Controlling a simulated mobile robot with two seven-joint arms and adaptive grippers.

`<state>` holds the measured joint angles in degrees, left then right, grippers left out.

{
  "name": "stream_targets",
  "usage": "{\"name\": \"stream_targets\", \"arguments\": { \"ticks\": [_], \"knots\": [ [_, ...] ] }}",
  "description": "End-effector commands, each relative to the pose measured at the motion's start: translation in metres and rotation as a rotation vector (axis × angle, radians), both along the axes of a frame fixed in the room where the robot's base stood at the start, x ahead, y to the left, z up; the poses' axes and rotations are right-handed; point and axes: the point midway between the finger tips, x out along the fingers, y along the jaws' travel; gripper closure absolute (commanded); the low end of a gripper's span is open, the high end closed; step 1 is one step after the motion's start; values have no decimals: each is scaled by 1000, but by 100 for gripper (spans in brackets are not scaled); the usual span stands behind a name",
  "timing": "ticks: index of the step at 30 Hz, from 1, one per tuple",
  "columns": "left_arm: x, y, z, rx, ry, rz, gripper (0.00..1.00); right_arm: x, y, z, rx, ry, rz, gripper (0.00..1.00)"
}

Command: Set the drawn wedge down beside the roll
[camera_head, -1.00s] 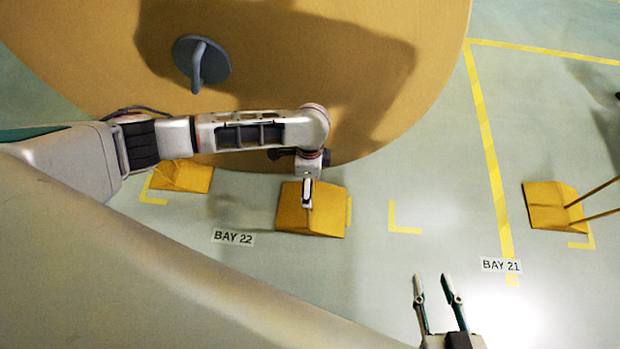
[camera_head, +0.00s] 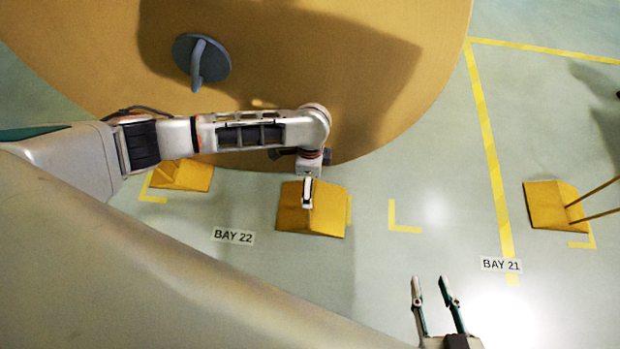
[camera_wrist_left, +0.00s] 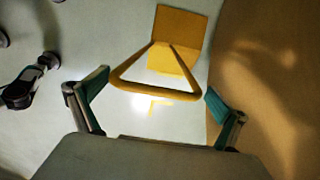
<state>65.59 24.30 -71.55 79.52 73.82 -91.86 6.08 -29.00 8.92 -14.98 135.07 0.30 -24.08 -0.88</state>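A yellow wedge (camera_head: 325,220) rests on the floor in front of the big brown roll (camera_head: 440,60), below its lower edge in the head view. My left gripper (camera_head: 307,192) is over this wedge; its fingers overlap in the head view. In the left wrist view my left gripper (camera_wrist_left: 156,92) has its fingers spread wide. A yellow wedge (camera_wrist_left: 180,25) lies beyond them, and its looped handle (camera_wrist_left: 155,89) reaches back between the fingertips. I cannot tell whether a finger touches the handle. My right gripper (camera_head: 430,283) is open and empty above the floor.
Another yellow wedge (camera_head: 195,176) is partly hidden behind my left arm. A third wedge (camera_head: 545,208) with handle rods stands at the right. A grey handle plate (camera_head: 215,62) sits on the roll. Floor signs read BAY 22 (camera_head: 233,236) and BAY 21 (camera_head: 501,265). Floor between them is clear.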

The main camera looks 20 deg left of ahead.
Motion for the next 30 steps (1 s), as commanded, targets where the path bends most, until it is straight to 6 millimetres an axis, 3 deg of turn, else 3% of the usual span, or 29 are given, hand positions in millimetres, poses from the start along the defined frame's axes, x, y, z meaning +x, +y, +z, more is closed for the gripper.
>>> {"name": "stream_targets", "arguments": {
  "ticks": [7, 21, 30],
  "knots": [
    [-2, 1, 10, 0, 4, -1, 0, 1, 0, 1, 1, -3, -1, 70],
    [0, 1, 99, 1, -2, -2, 0, 0, 0, -1, 0, 1, 0, 70],
    [-1, 0, 120, 0, 0, -1, 0, -1, 0, -1, -1, 2, 0, 70]
  ]
}}
